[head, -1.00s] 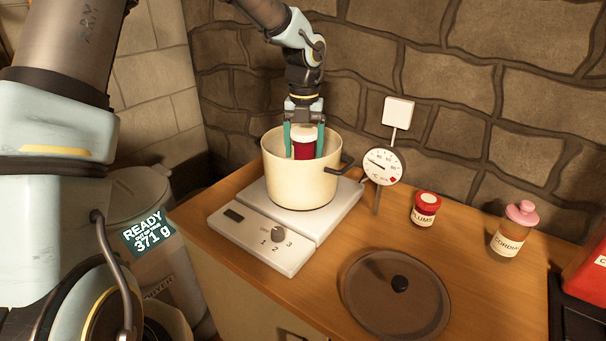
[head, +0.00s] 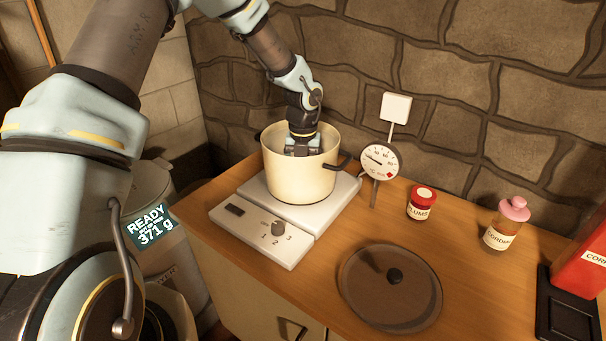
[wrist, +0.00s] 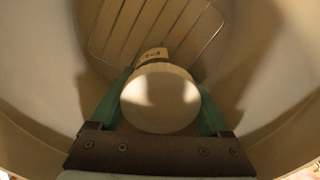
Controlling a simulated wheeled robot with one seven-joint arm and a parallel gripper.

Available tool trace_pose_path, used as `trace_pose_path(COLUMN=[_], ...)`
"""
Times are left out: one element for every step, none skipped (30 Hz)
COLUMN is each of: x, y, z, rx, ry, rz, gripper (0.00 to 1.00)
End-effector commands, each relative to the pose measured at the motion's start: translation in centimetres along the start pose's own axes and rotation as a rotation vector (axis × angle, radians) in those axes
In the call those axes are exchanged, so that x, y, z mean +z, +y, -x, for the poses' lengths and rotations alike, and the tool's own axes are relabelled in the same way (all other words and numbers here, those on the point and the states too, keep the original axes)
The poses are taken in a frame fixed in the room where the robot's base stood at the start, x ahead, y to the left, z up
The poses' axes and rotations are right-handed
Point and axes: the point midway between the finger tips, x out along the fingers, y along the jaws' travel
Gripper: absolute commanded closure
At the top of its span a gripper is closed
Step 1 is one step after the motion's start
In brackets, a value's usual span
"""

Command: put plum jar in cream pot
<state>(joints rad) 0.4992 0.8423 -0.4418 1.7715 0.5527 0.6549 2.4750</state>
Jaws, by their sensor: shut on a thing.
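The cream pot (head: 300,180) stands upright on a white hotplate. My gripper (head: 303,145) reaches down inside it, its fingers hidden by the pot wall in the head view. In the wrist view my gripper (wrist: 163,108) has its teal fingers shut on a jar with a pale round lid (wrist: 160,97), inside the pot above a wire rack. Part of its label shows but I cannot read it surely. I cannot tell whether this jar touches the rack. A jar with a red lid and a label reading PLUMS (head: 421,204) stands on the wooden counter, right of the pot.
The hotplate (head: 262,232) has a knob in front. A dial thermometer (head: 380,160) stands close to the pot's right handle. A dark round lid (head: 390,305) lies on the counter (head: 465,270). A pink-topped cordial bottle (head: 503,225) and a red container (head: 583,255) stand at the right.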

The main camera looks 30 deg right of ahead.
Motion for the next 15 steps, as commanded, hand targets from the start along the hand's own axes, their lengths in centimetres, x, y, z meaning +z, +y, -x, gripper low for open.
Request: trace_pose_path(x=[0.01,-0.01,0.0,0.0,-0.01,-0.01,-0.01,-0.01,-0.01,-0.01,-0.01,-0.01,-0.01,0.0,0.0], y=[-0.01,0.0,0.0,0.0,0.0,0.0,0.0,0.0,0.0,0.0,0.0,0.0,0.0,0.0,0.0], z=[-0.19,-0.24,-0.18,-0.18,-0.18,-0.17,-0.17,-0.17,-0.16,-0.16,-0.16,-0.15,-0.15,-0.11,0.03], rx=[0.0,0.0,0.0,0.0,0.0,0.0,0.0,0.0,0.0,0.0,0.0,0.0,0.0,0.0,0.0], ry=[0.0,0.001,0.0,0.0,0.0,0.0,0.0,0.0,0.001,0.001,0.001,0.0,0.0,0.0,0.0], rz=[0.0,0.0,0.0,0.0,0.0,0.0,0.0,0.0,0.0,0.0,0.0,0.0,0.0,0.0,0.0], gripper=[1.0,0.19,0.14,0.11,0.08,0.03,0.0,0.0,0.0,0.0,0.0,0.0,0.0,0.0,0.0])
